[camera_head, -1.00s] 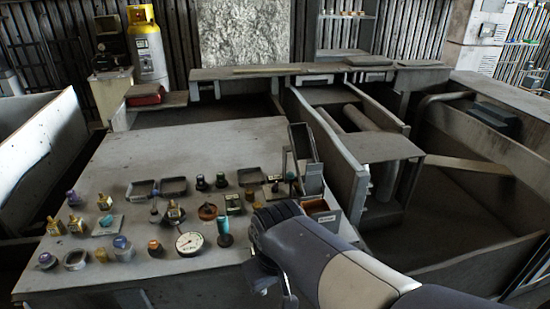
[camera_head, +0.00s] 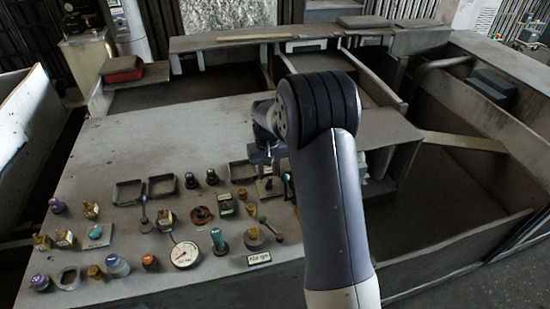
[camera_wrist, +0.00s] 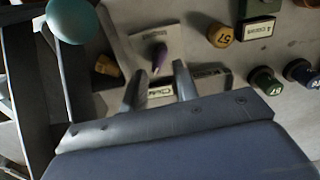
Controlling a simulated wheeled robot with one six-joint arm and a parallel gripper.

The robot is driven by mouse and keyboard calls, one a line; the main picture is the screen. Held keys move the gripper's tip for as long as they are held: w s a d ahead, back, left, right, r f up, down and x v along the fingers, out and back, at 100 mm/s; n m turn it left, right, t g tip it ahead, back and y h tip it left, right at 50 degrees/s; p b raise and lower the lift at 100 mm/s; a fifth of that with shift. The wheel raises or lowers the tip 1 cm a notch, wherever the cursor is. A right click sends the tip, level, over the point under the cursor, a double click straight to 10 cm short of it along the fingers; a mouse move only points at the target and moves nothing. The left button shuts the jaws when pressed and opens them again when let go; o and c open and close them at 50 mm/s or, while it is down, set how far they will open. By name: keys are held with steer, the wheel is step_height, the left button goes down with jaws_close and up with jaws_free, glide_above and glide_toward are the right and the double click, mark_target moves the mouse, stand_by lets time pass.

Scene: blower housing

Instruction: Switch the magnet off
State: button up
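A small switch with a purple lever (camera_wrist: 160,57) stands on a light plate (camera_wrist: 168,42) in the wrist view. A label lies beside the plate's near edge, too blurred to read. I cannot tell for sure that this is the magnet switch. My gripper (camera_wrist: 157,76) is open, its two fingers apart, with the lever just beyond and between their tips. Nothing is held. In the head view, what looks like the same plate (camera_head: 268,187) lies just below my gripper, which is partly hidden behind my arm.
A teal ball knob (camera_wrist: 70,20) is close to my gripper's left. A yellow knob (camera_wrist: 220,36) and dark green buttons (camera_wrist: 265,80) sit to the right. In the head view, a gauge (camera_head: 185,254), a teal handle (camera_head: 218,240) and a lever (camera_head: 270,230) stand nearby. The table's upper left is clear.

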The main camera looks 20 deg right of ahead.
mark_target(269, 181)
steer(key=shift+w+d+f, duration=0.15)
steer(key=shift+w+f, duration=0.1)
steer(key=shift+f, duration=0.15)
step_height(269, 181, down, 2)
steer(key=shift+s+f+b, duration=0.1)
steer(key=shift+f+b, duration=0.05)
steer(key=shift+b, duration=0.75)
steer(key=shift+m, duration=1.4)
steer(key=m, duration=0.5)
steer(key=shift+f+b, duration=0.45)
steer(key=shift+f, duration=0.15)
steer(key=shift+c, duration=0.4)
